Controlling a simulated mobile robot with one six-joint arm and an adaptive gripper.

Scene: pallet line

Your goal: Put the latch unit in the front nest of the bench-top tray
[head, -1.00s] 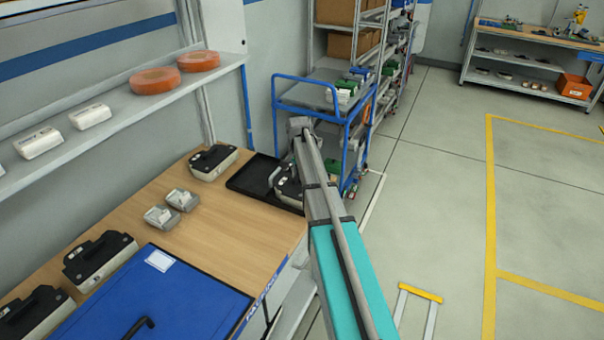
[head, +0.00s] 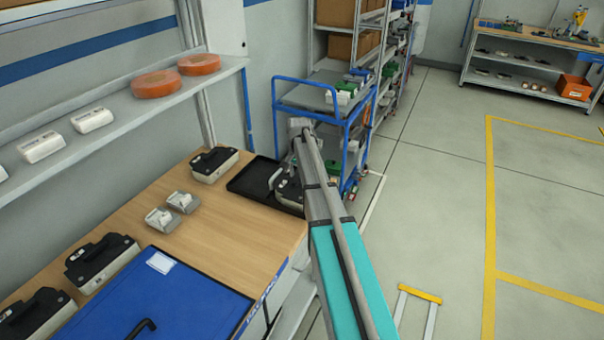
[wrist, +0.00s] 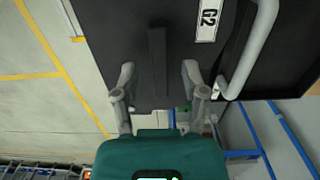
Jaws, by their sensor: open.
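The black bench-top tray (head: 250,181) lies at the far right end of the wooden bench. A black-topped unit with a pale side (head: 289,190) sits at its right part, partly hidden by my arm; I cannot tell if this is the latch unit. My gripper (wrist: 158,72) is open in the wrist view, its two fingers apart over a dark surface with a narrow black bar between them. A white label marked C2 (wrist: 208,20) and a pale bent bar (wrist: 250,55) show beside it. In the head view my arm mostly hides the gripper.
Several other black-topped units stand along the bench, one near the tray (head: 214,164). Two small grey-white parts (head: 170,210) and a blue panel (head: 160,300) lie on it. A shelf (head: 110,125) runs above. A blue cart (head: 320,95) stands behind the bench's end. Bare wood lies before the tray.

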